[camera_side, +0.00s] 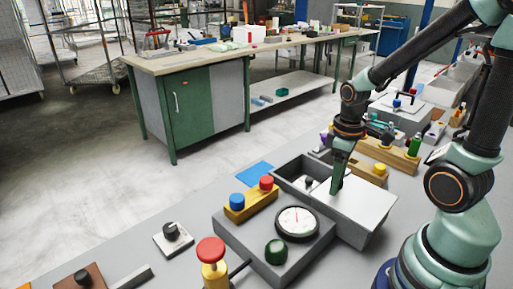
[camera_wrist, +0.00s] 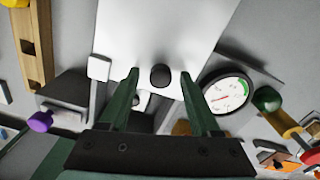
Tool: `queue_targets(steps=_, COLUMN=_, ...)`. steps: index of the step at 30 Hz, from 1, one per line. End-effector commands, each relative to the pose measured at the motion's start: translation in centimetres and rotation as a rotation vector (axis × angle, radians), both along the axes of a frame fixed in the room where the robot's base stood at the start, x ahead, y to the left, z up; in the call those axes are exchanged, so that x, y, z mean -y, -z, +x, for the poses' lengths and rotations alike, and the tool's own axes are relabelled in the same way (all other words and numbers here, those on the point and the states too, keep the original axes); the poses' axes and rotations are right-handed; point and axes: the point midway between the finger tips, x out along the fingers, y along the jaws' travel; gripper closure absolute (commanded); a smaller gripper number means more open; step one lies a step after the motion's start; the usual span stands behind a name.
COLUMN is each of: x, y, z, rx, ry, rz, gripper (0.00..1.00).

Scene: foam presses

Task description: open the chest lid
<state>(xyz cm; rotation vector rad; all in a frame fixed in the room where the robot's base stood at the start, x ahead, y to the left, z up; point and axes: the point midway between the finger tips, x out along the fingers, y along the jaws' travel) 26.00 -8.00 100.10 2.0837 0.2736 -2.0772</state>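The chest is a grey box (camera_side: 352,236) with a flat pale lid (camera_side: 362,203) lying level on top. In the wrist view the lid (camera_wrist: 165,30) is a white panel with a round black knob (camera_wrist: 160,75) near its lower edge. My gripper (camera_wrist: 160,73) is open, its two green fingers on either side of the knob with a small gap on each side. In the side view my gripper (camera_side: 336,191) points down at the lid near its left part. The lid knob seems hidden by the finger there.
A gauge (camera_side: 297,222) and a green knob (camera_side: 276,250) sit on a grey block beside the chest. An open grey tray (camera_side: 290,172) adjoins the lid's left edge. Red and blue buttons (camera_side: 250,200) stand on a yellow block. A wooden rail (camera_side: 385,150) lies behind.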

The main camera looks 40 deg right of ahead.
Motion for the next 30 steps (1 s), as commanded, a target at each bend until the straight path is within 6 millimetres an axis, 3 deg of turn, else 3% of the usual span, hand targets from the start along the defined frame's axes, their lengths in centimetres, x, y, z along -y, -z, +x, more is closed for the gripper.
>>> queue_targets(steps=8, x=0.0, y=-1.6, z=0.1, rx=0.002, ry=0.000, rz=-0.001, gripper=0.36)
queue_targets(steps=21, x=0.0, y=-10.0, z=0.0, rx=0.004, ry=0.000, rz=-0.001, gripper=0.36)
queue_targets(steps=30, x=0.0, y=-12.1, z=0.0, rx=0.001, ry=0.000, rz=0.000, gripper=0.36)
